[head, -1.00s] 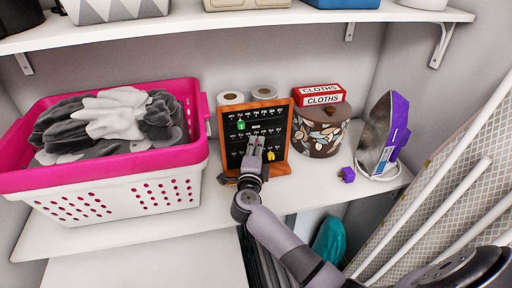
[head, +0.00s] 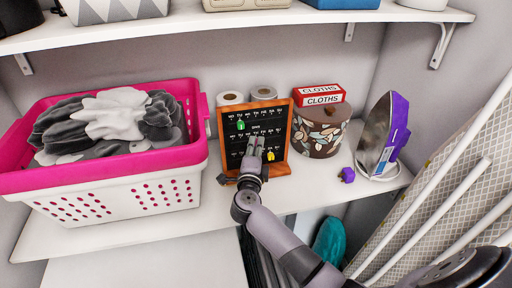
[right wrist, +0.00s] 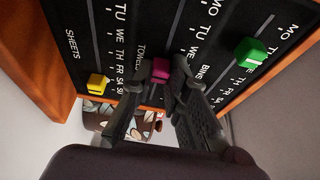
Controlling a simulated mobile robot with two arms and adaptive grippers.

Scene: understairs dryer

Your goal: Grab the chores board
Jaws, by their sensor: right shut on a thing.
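The chores board (head: 286,140) stands upright on the shelf, a black panel in an orange-brown frame. It also fills the upper part of the right wrist view (right wrist: 85,22), with printed day names and green, magenta and yellow pegs. My right gripper (head: 256,148) is at the board's front face. In the right wrist view its fingers (right wrist: 163,88) are shut around the magenta peg (right wrist: 160,70) of the board. The fingers hide part of the lower panel. My left gripper is not in view.
A pink and white laundry basket (head: 120,190) stands left of the board. Paper rolls (head: 230,98) are behind it.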

